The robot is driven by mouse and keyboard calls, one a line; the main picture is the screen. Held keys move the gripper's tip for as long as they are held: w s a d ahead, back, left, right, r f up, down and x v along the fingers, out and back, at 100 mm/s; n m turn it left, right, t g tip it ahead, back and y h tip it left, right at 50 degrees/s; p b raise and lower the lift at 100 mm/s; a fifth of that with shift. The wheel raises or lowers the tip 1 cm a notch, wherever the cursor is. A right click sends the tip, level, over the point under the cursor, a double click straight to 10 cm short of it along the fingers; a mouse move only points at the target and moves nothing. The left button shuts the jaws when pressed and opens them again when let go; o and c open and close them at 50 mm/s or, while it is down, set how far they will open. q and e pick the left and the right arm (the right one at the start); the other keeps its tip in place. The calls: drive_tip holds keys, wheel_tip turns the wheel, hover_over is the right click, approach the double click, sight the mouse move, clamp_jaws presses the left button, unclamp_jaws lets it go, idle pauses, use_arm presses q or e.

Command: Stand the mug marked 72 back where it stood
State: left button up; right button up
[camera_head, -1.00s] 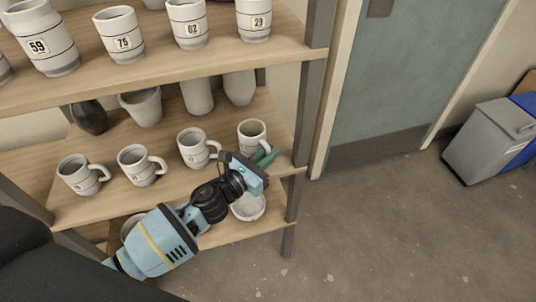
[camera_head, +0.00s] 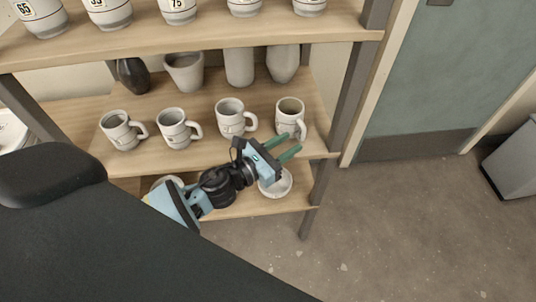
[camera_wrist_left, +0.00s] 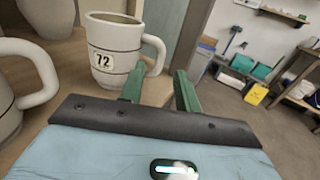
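The mug marked 72 (camera_wrist_left: 113,62) stands upright on wood in the left wrist view, its number facing the camera and its handle to the right. In the head view, the mug at the right end of the middle shelf's front row (camera_head: 290,112) appears to be this one; its number is not readable there. My left gripper (camera_head: 286,147) is in front of and just below it. In the wrist view its green fingers (camera_wrist_left: 161,72) are apart, with the handle showing in line with the gap. I cannot tell whether they touch it. My right gripper is not in view.
Mugs (camera_head: 231,117) (camera_head: 174,127) (camera_head: 120,131) stand to the left in the same row. Cups and a dark vase (camera_head: 132,76) stand behind. A white bowl (camera_head: 279,185) is on the lower shelf (camera_head: 247,205). The shelf post (camera_head: 346,105) is close on the right; the floor beyond is open.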

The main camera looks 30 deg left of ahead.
use_arm(q)
drive_tip(key=v, duration=0.6)
drive_tip(key=shift+s+b, duration=0.2)
drive_tip(key=shift+b, duration=0.2)
drive_tip(key=shift+a, duration=0.15)
drive_tip(key=s+f+n+g+y, duration=0.45)
drive_tip(key=s+f+n, duration=1.05)
drive_tip(key=n, duration=0.6)
drive_tip(key=s+f+n+g, duration=0.2)
drive_tip(key=s+f+n, duration=0.1)
drive_tip(key=s+n, duration=0.6)
drive_tip(key=s+f+n+g+y, duration=0.1)
drive_tip(key=s+f+n+g, duration=0.2)
drive_tip(key=s+n, duration=0.6)
drive_tip(key=s+f, duration=0.1)
drive_tip(key=s, duration=0.2)
drive_tip(key=shift+f, duration=0.2)
drive_tip(key=shift+s, duration=0.25)
